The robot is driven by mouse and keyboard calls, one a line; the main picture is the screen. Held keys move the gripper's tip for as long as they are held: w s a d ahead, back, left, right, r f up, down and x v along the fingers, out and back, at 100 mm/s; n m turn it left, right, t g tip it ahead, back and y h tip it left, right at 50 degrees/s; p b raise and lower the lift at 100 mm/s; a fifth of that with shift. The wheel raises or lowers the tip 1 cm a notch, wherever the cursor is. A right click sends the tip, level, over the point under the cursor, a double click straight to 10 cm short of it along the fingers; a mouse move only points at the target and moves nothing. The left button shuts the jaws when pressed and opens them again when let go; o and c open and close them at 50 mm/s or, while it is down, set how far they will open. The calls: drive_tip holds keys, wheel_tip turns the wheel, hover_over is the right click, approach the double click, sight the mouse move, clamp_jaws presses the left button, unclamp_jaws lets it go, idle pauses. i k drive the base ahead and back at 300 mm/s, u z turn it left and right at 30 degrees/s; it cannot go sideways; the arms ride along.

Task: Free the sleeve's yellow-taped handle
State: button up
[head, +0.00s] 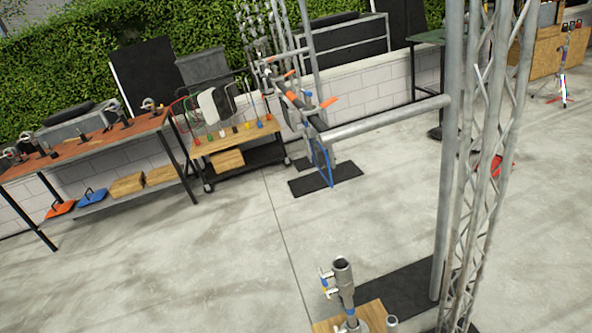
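A grey upright tube that looks like the sleeve (344,274) stands at the bottom middle of the head view, open at its top and leaning slightly. Two small handles stick out from its left side, an upper pale one (326,274) and a lower one (331,292). The lower one seems to have some yellow on it, but it is too small to be sure. Whether either handle is caught on something cannot be told. A blue band shows low on the tube. My gripper is not in view.
The tube stands on a wooden top (370,314) beside a short pipe stub (392,322). A tall pole (447,200) and lattice truss (485,170) rise on the right, with a horizontal pipe (390,118). Benches (90,150) stand back left. Concrete floor (190,260) is clear at left.

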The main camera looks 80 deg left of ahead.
sight(329, 291)
drive_tip(key=u, duration=2.45)
drive_tip(key=i, duration=0.95)
drive_tip(key=z, duration=0.1)
